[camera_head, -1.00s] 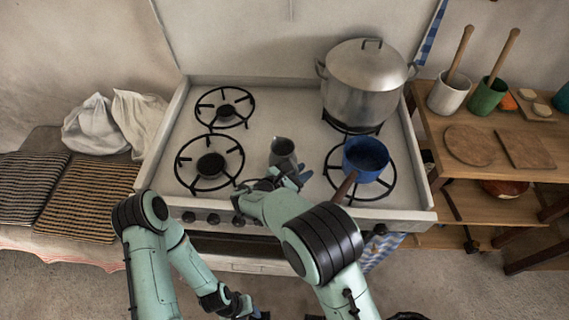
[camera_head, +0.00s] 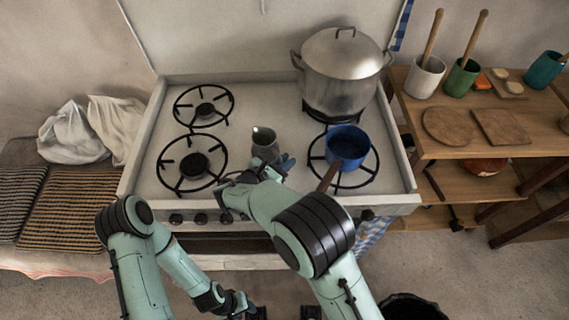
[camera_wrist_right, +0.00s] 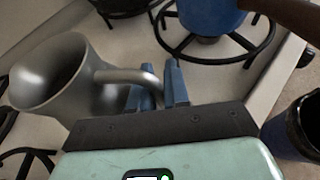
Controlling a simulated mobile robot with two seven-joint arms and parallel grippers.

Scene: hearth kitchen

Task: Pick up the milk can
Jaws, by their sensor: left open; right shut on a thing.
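The milk can (camera_head: 265,143) is a small grey metal jug at the front middle of the white stove top, between the two front burners. In the right wrist view the milk can (camera_wrist_right: 62,80) shows its wide open mouth at the left, and its curved handle reaches toward my fingers. My right gripper (camera_head: 278,168) is shut on the handle; its blue fingers also show in the right wrist view (camera_wrist_right: 160,88). Whether the can's base touches the stove cannot be told. My left gripper (camera_head: 256,312) is open and low, in front of the stove, partly cut off by the bottom edge.
A blue saucepan (camera_head: 348,143) with a brown handle sits on the front right burner, close to my right gripper. A large lidded pot (camera_head: 342,75) stands behind it. The left burners (camera_head: 194,165) are empty. A wooden shelf (camera_head: 440,168) stands right, a black bucket (camera_head: 412,307) below.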

